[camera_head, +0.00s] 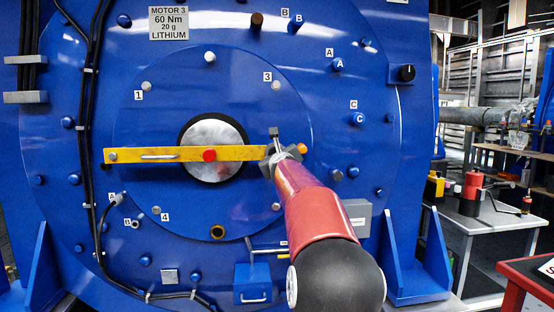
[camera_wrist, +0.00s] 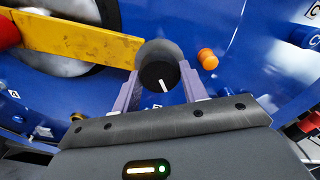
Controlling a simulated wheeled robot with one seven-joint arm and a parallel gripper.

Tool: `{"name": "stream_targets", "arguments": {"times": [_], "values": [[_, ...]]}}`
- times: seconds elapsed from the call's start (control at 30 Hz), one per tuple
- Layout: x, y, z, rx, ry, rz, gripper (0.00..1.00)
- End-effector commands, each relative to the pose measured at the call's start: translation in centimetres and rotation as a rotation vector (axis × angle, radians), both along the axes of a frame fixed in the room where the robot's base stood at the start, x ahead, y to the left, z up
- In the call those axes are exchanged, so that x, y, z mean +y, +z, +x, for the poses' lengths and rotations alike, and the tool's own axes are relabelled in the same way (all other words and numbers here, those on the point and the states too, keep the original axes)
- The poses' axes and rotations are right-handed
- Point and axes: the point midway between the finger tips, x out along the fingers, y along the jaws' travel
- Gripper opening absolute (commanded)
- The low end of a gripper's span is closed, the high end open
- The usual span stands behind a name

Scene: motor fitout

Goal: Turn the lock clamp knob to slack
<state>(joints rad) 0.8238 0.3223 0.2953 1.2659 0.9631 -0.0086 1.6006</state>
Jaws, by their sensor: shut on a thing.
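My gripper (camera_wrist: 161,88) is shut on a round black knob (camera_wrist: 157,75) with a white pointer line, one finger on each side of it. In the wrist view the line points down and slightly right. The knob sits on a grey cylinder at the right end of the yellow bar (camera_head: 180,154). The bar also shows in the wrist view (camera_wrist: 75,40). In the head view my gripper (camera_head: 275,155) and arm hide the knob. I cannot read any slack or lock marking near it.
A red button (camera_head: 209,155) sits mid-bar, over a silver hub (camera_head: 212,133). An orange peg (camera_head: 302,148) stands just right of the knob. Another black knob (camera_head: 405,73) is at upper right. Black cables (camera_head: 91,100) run down the left. A bench (camera_head: 490,213) with tools stands at right.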

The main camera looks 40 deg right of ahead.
Motion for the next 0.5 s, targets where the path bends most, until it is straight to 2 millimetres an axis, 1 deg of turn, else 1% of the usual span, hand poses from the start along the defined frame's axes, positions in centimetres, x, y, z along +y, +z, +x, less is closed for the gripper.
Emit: {"name": "stream_targets", "arguments": {"times": [0.5], "values": [[0.07, 0.03, 0.03, 0.256, 0.001, -0.421, 0.2]]}}
